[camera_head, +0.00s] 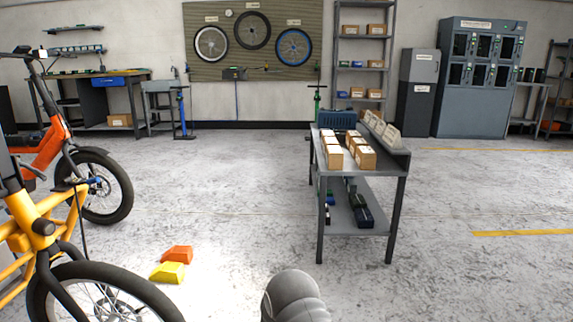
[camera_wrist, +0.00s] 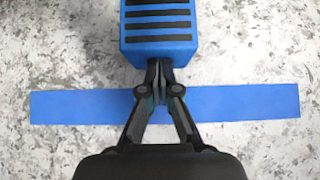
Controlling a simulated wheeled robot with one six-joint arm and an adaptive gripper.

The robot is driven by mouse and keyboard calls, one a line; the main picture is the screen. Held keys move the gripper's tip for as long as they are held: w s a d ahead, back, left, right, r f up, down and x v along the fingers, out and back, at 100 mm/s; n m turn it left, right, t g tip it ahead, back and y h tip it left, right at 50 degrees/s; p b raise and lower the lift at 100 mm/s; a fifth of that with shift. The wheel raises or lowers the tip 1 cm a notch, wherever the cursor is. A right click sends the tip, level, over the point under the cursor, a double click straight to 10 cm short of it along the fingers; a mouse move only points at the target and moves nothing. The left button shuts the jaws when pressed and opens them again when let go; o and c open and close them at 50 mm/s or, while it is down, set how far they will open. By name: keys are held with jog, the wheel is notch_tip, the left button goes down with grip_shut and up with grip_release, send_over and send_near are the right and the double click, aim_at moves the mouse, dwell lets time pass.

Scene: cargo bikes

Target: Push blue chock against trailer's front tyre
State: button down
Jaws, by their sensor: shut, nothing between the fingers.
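The blue chock (camera_wrist: 158,40), with black grip strips on its face, is at the top middle of the wrist view. My gripper (camera_wrist: 158,66) is shut and empty. Its fingertips are at the chock's near edge; I cannot tell whether they touch it. A blue strip (camera_wrist: 245,103) lies flat on the floor, crossing beneath the fingers. The trailer and its front tyre are not in either view. The blue chock does not show in the head view.
An orange chock (camera_head: 177,254) and a yellow chock (camera_head: 168,272) lie on the floor near a yellow bike (camera_head: 42,228) and an orange bike (camera_head: 50,148) at left. A grey cart (camera_head: 350,216) with boxes stands right of centre. The floor between is clear.

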jog(key=shift+w+a, duration=0.1)
jog(key=shift+a, duration=1.15)
jog(key=shift+d+f+p+v, duration=0.15)
jog(key=shift+p+v, duration=0.15)
jog(key=shift+v, duration=0.65)
jog(key=shift+d+f+p+v, duration=0.15)
jog(key=shift+p+v, duration=0.1)
jog(key=shift+v, duration=0.7)
jog(key=shift+d+f+p+v, duration=0.15)
jog(key=shift+p+v, duration=0.15)
jog(key=shift+v, duration=0.7)
